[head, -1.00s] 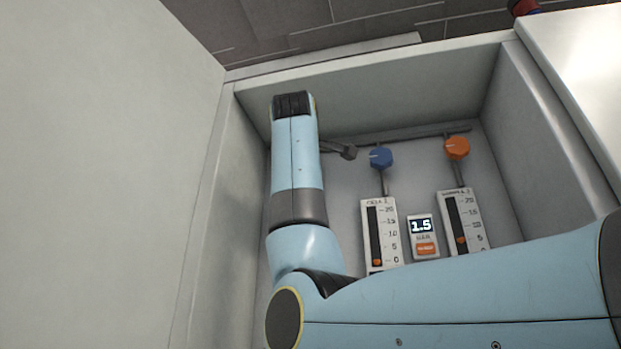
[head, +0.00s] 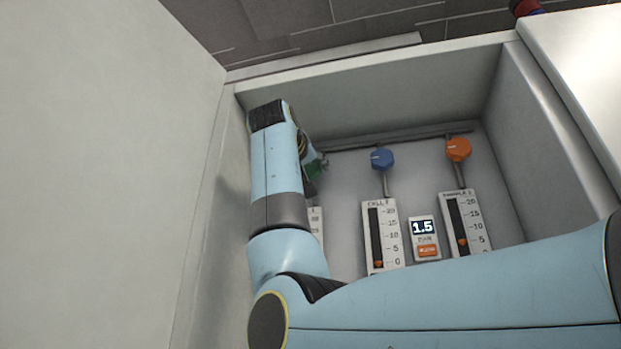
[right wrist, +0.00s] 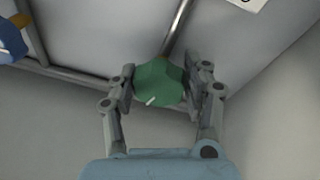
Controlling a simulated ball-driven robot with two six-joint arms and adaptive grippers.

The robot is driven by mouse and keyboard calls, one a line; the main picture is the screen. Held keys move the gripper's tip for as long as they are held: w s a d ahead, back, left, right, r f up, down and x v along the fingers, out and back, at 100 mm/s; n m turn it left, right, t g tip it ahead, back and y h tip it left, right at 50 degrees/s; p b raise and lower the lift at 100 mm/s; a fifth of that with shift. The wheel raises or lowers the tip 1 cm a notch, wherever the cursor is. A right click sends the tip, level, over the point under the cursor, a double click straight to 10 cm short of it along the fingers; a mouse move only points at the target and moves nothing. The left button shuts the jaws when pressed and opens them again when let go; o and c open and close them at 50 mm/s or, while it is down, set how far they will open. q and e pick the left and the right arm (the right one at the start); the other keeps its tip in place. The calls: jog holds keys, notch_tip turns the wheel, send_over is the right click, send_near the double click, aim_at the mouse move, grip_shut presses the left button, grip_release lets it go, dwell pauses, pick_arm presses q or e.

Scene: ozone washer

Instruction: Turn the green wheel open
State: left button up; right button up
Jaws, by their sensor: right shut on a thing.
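The green wheel (right wrist: 160,83) sits on a thin metal pipe and carries a white pointer mark. In the right wrist view my right gripper (right wrist: 160,85) has one finger on each side of it and is shut on it. In the head view the green wheel (head: 315,168) shows only in part beside my right wrist. My right gripper (head: 308,176) is mostly hidden there behind my own arm. My left gripper is not in view.
A blue wheel (head: 382,159) and an orange wheel (head: 458,149) sit right of the green one, above gauges (head: 381,236) (head: 465,224). A display (head: 424,227) reads 1.5. Box walls (head: 540,130) enclose the panel on the left, back and right.

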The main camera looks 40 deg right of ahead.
jog(key=m+g+p, duration=0.1)
jog(key=m, duration=0.4)
jog(key=shift+w+a+f, duration=0.1)
jog(key=shift+w, duration=0.05)
jog(key=m+p, duration=0.1)
jog(key=m, duration=0.1)
jog(key=m+g, duration=0.1)
jog(key=m, duration=0.2)
jog(key=shift+g+p, duration=0.3)
jog(key=shift+p, duration=0.05)
jog(key=m, duration=0.3)
jog(key=shift+w+m+g, duration=0.1)
jog(key=shift+m+g, duration=0.3)
jog(key=shift+m, duration=1.4)
jog(key=shift+f, duration=0.1)
jog(key=o, duration=0.8)
jog(key=shift+a, duration=0.1)
jog(key=o, duration=0.4)
jog(key=shift+c, duration=0.2)
jog(key=shift+r, duration=0.2)
